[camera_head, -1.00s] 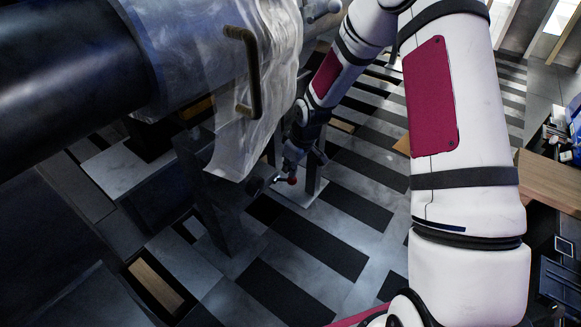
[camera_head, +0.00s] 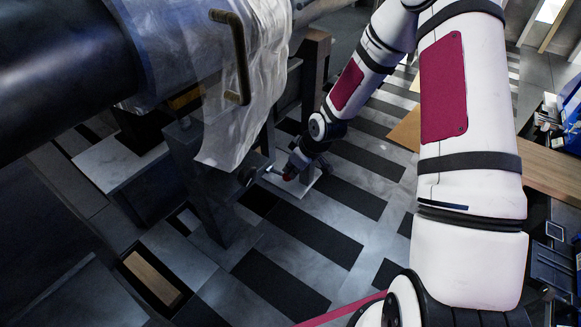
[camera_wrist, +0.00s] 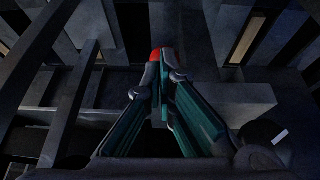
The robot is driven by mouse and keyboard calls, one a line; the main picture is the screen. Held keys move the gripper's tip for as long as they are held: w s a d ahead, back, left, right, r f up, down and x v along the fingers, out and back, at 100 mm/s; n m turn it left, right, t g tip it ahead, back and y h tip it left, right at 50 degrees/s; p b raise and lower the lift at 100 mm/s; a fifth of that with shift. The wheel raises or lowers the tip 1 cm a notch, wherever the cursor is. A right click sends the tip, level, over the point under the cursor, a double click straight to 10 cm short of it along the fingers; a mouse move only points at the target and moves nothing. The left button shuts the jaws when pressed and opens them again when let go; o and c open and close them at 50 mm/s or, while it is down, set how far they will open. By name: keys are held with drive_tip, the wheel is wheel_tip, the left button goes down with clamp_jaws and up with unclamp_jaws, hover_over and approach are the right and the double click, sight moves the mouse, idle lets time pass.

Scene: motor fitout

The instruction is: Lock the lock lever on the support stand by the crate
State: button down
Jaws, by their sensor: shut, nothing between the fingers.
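The lock lever is a thin metal rod with a red knob (camera_head: 290,172), sticking out rightward from a round hub on the dark support stand (camera_head: 208,190). My gripper (camera_head: 297,164) is at the knob end of the lever, so close that the head view does not show whether they touch. In the wrist view, the teal fingers (camera_wrist: 161,78) converge at their tips, with nothing seen held between them. The red knob (camera_wrist: 155,56) shows just beyond the fingertips, partly hidden by them. The hub is out of clear sight in the wrist view.
A wooden-topped bench (camera_head: 550,175) stands at the right. The striped floor (camera_head: 330,215) right of the stand is clear.

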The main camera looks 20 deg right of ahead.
wheel_tip(320, 180, down, 6)
drive_tip(key=s+t+y+b, duration=0.1)
drive_tip(key=t+y+b, duration=0.2)
drive_tip(key=t+b, duration=0.1)
drive_tip(key=shift+d+f+b, duration=0.25)
drive_tip(key=shift+d+b, duration=0.1)
drive_tip(key=shift+b, duration=0.1)
drive_tip(key=shift+f, duration=0.1)
idle(0.3)
idle(0.5)
